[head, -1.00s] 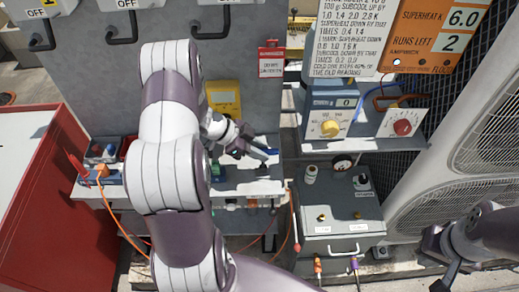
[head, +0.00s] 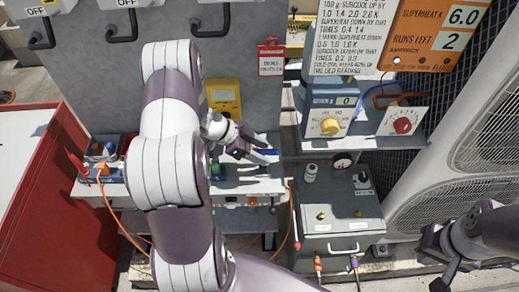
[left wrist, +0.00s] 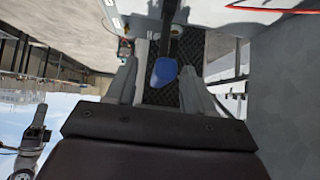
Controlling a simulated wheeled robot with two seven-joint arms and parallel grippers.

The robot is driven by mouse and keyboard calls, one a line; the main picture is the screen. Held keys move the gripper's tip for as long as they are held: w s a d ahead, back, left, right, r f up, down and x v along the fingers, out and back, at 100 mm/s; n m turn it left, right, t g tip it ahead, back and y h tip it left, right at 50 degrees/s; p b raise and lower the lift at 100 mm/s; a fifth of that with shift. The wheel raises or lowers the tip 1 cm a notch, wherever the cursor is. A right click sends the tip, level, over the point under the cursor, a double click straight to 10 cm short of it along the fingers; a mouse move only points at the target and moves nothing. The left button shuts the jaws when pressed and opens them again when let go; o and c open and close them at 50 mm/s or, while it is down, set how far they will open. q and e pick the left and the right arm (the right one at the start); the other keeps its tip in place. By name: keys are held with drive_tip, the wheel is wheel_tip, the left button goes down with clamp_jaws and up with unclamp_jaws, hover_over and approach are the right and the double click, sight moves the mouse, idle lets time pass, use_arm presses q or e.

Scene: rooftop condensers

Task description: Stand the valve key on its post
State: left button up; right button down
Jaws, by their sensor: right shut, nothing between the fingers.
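My left gripper (head: 252,146) is over the grey shelf in front of the grey panel. Its fingers are apart in the left wrist view (left wrist: 158,88). A blue piece (left wrist: 164,72) on a dark bar shows between and beyond the fingers there, with no clear contact. A blue piece (head: 266,152) also shows beside the fingertips in the head view. It may be the valve key's handle, but I cannot tell. No post is clearly identifiable. My right gripper (head: 442,282) is shut and empty at the lower right, partly cut off by the frame's edge.
A yellow meter (head: 224,97) stands behind the left gripper. A red cabinet (head: 58,215) is at left.

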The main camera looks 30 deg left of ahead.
use_arm(q)
drive_tip(key=v, duration=1.2)
drive_tip(key=shift+a+r, duration=0.2)
drive_tip(key=shift+a, duration=0.05)
